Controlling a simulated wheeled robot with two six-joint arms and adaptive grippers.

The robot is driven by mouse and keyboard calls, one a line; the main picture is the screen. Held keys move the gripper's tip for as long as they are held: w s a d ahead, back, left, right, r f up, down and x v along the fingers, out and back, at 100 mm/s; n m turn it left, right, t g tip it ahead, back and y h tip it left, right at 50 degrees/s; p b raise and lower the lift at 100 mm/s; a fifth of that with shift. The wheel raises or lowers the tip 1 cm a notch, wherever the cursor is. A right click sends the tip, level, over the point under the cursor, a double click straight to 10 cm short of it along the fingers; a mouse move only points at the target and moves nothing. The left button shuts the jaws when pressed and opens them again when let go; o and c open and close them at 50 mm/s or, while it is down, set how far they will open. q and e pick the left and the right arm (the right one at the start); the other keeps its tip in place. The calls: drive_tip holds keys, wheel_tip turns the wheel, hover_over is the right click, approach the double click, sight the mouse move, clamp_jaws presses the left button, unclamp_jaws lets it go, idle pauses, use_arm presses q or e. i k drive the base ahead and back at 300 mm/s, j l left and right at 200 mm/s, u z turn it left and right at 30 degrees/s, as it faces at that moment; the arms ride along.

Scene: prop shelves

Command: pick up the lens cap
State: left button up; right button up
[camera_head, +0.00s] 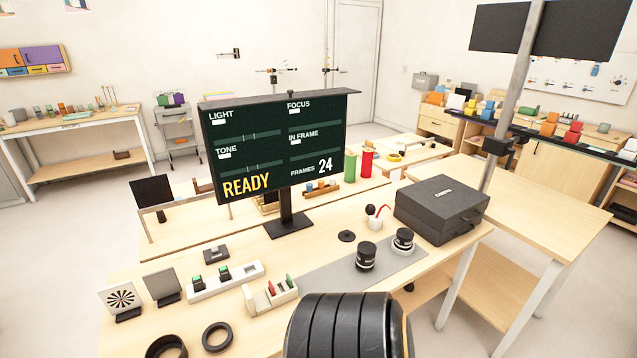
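A flat round black disc (347,236), which looks like the lens cap, lies on the wooden table behind the left part of the grey mat (330,275). A small raised spot shows on its top. Neither of my grippers is in view, and nothing touches the disc.
A display reading READY (275,150) stands behind the table's middle. Switch blocks (225,280) and black rings (217,337) lie left. A large dark ribbed form hides the front edge.

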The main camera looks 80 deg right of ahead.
sight(346, 236)
drive_tip(key=z, duration=3.2)
